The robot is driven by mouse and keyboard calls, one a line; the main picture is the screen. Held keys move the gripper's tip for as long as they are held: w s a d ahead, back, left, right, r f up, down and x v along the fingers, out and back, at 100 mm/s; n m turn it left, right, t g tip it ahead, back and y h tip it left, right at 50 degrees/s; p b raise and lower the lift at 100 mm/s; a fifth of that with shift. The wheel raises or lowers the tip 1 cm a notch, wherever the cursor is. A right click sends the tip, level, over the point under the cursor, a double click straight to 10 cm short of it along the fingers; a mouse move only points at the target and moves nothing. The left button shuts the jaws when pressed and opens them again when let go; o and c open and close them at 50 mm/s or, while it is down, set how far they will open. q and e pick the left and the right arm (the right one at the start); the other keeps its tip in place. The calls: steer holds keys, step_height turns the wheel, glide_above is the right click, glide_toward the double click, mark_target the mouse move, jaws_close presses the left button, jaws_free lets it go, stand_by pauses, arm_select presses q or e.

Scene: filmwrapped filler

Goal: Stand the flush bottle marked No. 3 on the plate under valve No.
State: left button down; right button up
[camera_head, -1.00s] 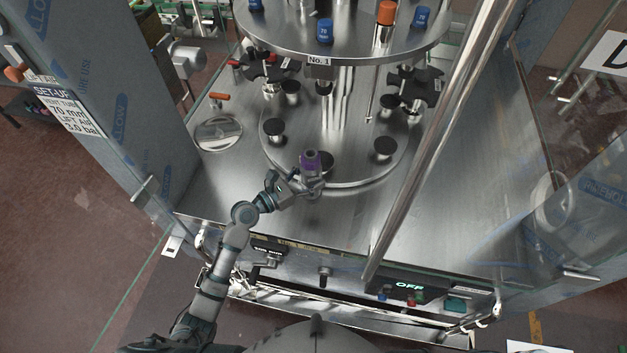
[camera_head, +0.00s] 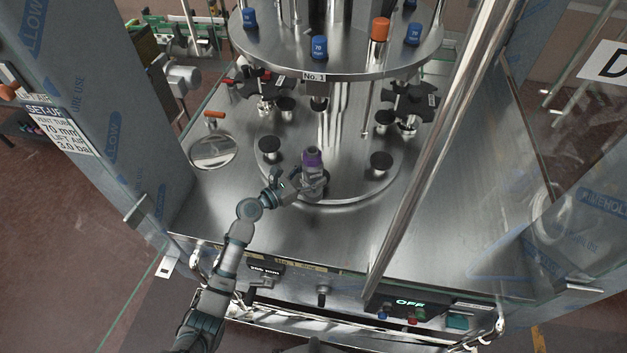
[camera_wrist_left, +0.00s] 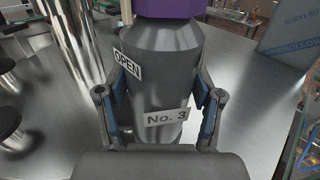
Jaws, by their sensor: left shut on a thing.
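The flush bottle (camera_wrist_left: 165,75) is grey with a purple top and carries labels "No. 3" and "OPEN" in the left wrist view. My left gripper (camera_wrist_left: 158,112) is shut on it, with a finger at each side of its body. In the head view the bottle (camera_head: 313,160) is upright in my left gripper (camera_head: 312,184), at the front of the round turntable, below the "No. 1" sign (camera_head: 314,76). Whether its base touches a plate is hidden by the gripper. My right gripper is not in view.
Black-topped plates (camera_head: 381,161) stand around the round table (camera_head: 350,190), with another at the left (camera_head: 269,145). A steel pole (camera_head: 425,140) slants across the right. Black star-shaped knobs (camera_head: 408,100) stand behind. The steel deck (camera_head: 460,200) is clear at right.

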arm_select(q)
steer(key=shift+w+a+b, duration=0.1)
steer(key=shift+w+b, duration=0.2)
steer(key=shift+w, duration=0.65)
steer(key=w+d+b, duration=0.2)
steer(key=w, duration=0.4)
steer(key=shift+f+b, duration=0.3)
steer(key=shift+b, duration=0.1)
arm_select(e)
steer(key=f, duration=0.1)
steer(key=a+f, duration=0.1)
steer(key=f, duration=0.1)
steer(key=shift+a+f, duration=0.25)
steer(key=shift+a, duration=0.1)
arm_select(q)
steer(key=shift+w, duration=0.1)
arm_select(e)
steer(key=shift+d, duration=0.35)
arm_select(q)
steer(key=shift+f, duration=0.4)
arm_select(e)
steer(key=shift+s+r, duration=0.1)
arm_select(q)
steer(key=shift+c, duration=0.5)
jaws_free()
